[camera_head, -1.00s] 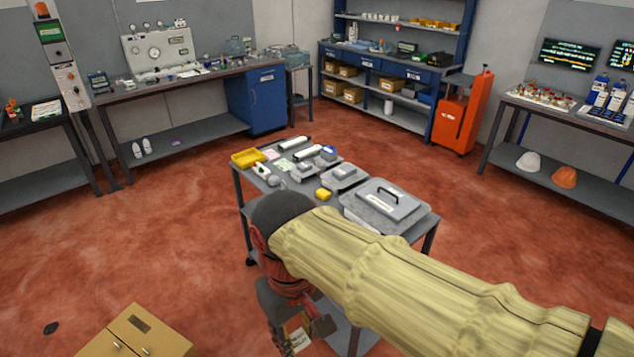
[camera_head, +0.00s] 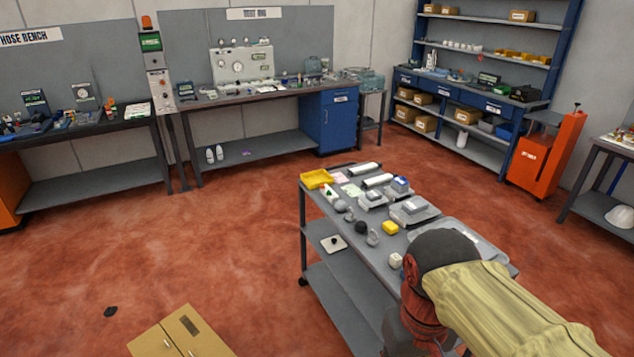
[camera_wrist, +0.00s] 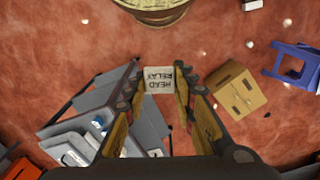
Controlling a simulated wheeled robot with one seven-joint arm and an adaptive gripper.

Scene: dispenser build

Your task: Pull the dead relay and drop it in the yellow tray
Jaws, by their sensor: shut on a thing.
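My gripper (camera_wrist: 160,88) is shut on a pale, boxy relay (camera_wrist: 159,80) in the wrist view. Its label reads upside down, apparently "HEAD RELAY". The relay sits between the fingertips, above the floor and apart from the cart. In the head view my arm covers the cart's near right end, and the gripper and relay do not show clearly. The yellow tray (camera_head: 316,180) lies on the far left corner of the cart top and appears empty.
Benches line the back wall, and an orange cabinet (camera_head: 545,155) stands right.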

